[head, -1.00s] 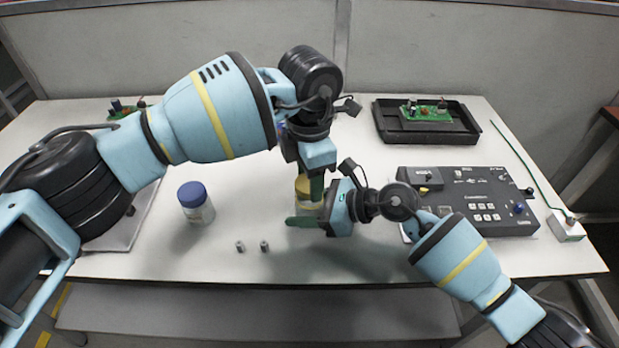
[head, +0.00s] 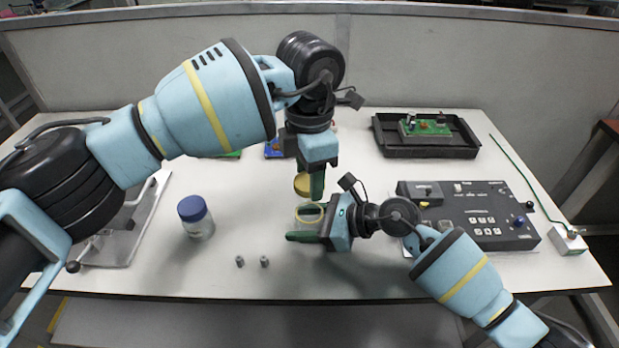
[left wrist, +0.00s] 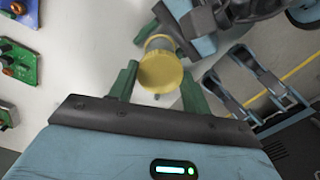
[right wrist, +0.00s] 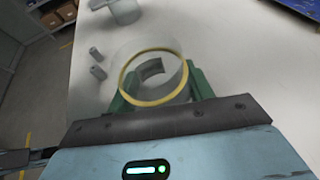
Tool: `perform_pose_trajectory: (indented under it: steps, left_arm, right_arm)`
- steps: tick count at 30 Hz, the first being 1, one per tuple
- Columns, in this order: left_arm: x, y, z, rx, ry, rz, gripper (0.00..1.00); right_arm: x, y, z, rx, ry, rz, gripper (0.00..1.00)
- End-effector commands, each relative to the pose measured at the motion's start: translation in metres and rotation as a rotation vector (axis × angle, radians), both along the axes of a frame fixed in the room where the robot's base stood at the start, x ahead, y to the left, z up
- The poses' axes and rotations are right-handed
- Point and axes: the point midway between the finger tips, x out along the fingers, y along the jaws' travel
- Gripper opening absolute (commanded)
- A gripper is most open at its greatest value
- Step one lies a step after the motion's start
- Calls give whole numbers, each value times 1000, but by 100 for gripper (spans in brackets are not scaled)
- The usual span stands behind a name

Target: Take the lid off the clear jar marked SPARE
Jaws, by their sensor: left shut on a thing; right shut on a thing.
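A clear jar (head: 309,213) with a yellow ring at its open mouth stands near the middle of the table. My right gripper (head: 314,226) is shut around its side; the right wrist view looks into the open jar (right wrist: 150,78), where a dark curved patch shows. My left gripper (head: 312,188) is shut on a round yellow lid (head: 302,183), held above the jar and apart from it. The left wrist view shows the lid (left wrist: 160,72) between the green fingers. A second jar (head: 197,219) with a blue lid stands to the left. No SPARE marking is readable.
Two small grey metal pieces (head: 252,261) lie in front of the jars. A black control box (head: 470,210) stands at right, a black tray (head: 465,140) with a green board behind it. A metal tray (head: 125,235) lies at left.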

Motion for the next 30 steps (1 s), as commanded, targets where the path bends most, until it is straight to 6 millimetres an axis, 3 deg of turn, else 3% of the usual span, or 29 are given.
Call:
perform_pose_trajectory:
  steps: [1,2,7,20,30]
  left_arm:
    - [0,0,0,0,0,0,21]
    - [0,0,0,0,0,0,21]
    - [0,0,0,0,0,0,21]
    - [0,0,-1,0,0,0,21]
    - [0,0,-5,0,3,0,21]
  right_arm:
    - [0,0,0,0,0,0,0]
    - [0,0,0,0,0,0,54]
    - [0,0,0,0,0,0,77]
    - [-2,-10,4,0,-1,-1,77]
    - [-18,-67,27,-2,-1,-1,77]
